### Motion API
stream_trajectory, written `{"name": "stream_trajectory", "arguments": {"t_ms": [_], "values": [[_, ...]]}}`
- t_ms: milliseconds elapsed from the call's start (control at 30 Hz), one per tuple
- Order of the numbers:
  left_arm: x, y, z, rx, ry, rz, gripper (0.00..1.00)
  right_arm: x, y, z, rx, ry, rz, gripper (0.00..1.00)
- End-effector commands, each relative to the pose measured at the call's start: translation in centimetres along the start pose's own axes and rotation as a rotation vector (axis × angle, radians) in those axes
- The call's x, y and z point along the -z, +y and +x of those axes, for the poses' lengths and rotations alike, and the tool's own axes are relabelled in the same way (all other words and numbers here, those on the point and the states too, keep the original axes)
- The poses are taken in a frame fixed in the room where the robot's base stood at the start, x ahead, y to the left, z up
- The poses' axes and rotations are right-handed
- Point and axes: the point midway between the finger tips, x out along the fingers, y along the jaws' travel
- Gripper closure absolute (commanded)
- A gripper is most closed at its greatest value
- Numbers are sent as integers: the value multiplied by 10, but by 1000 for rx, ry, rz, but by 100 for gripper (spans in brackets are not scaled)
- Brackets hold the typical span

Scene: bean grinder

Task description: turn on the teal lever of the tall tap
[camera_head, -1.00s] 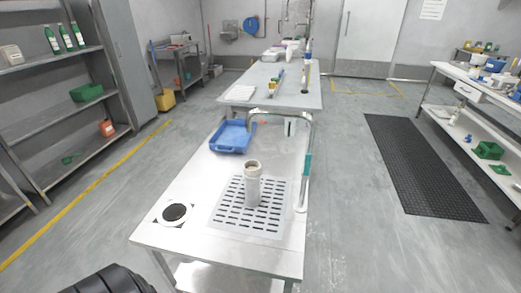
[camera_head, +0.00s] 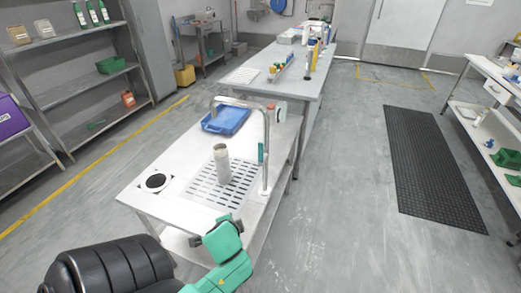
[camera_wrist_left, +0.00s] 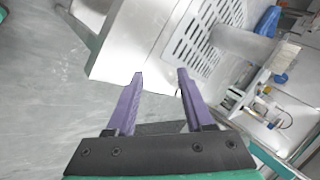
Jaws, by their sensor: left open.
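The tall tap (camera_head: 266,150) is a silver pipe at the right edge of the near metal table, arching left at its top. Its teal lever (camera_head: 261,152) is a narrow upright piece on the side of the post. My left arm's teal wrist (camera_head: 225,245) shows in the head view in front of the table, below the tap and apart from it. In the wrist view my left gripper (camera_wrist_left: 160,76) has two purple fingers spread apart with nothing between them. I cannot make out the teal lever in the wrist view. My right gripper is in neither view.
A pale cylinder (camera_head: 222,165) stands upright on the slotted drain plate (camera_head: 203,192), left of the tap. A blue tray (camera_head: 228,121) lies behind it. A round black-topped opening (camera_head: 155,181) is at the table's left.

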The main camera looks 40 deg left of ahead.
Motion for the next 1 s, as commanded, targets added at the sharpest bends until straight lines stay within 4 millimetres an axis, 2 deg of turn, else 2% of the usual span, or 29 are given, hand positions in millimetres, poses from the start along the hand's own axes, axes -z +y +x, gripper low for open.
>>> {"name": "stream_trajectory", "arguments": {"t_ms": [33, 100, 167, 200, 300, 400, 433, 533, 667, 1000], "values": [[-6, -32, -7, 129, 0, 134, 48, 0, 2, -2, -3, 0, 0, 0], [-5, -78, -26, 339, -7, 387, 48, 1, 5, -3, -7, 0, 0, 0], [5, -112, -50, 524, -28, 654, 48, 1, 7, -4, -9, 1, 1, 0], [15, -127, -67, 643, -50, 854, 48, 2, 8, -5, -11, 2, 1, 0], [48, -138, -105, 891, -122, 1363, 48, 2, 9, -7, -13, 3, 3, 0], [69, -126, -122, 1032, -188, 1735, 48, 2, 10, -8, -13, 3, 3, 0], [72, -122, -124, 1055, -202, 1803, 48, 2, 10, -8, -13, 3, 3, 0], [79, -118, -125, 1090, -224, 1907, 48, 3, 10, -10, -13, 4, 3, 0], [90, -129, -118, 1093, -227, 1905, 48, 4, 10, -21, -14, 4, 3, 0], [140, -175, -69, 1092, -227, 1900, 48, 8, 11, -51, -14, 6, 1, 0]]}}
